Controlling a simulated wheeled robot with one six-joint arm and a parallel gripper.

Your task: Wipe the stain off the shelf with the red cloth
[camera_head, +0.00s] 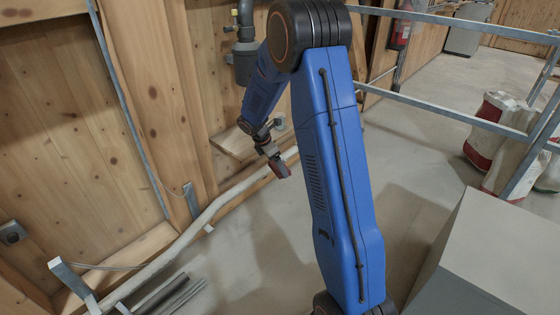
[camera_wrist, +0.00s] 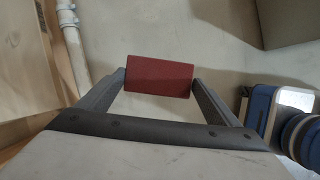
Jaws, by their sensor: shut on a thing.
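The red cloth (camera_wrist: 159,77) is a small dark red block held between the two fingertips of my gripper (camera_wrist: 160,80) in the wrist view. In the head view the red cloth (camera_head: 279,167) is at the end of my gripper (camera_head: 274,158), in the air in front of the wall. The wooden shelf (camera_head: 236,143) is a small board on the wall, just left of and behind my gripper. The part of the shelf on the right is partly hidden by my arm. I cannot make out a stain on it.
A pale pipe (camera_head: 222,203) runs along the foot of the wooden wall. A grey metal railing (camera_head: 440,112) stands at the right, with red and white sacks (camera_head: 494,122) behind it. A grey box (camera_head: 500,255) is at the lower right. The concrete floor below my gripper is mostly clear.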

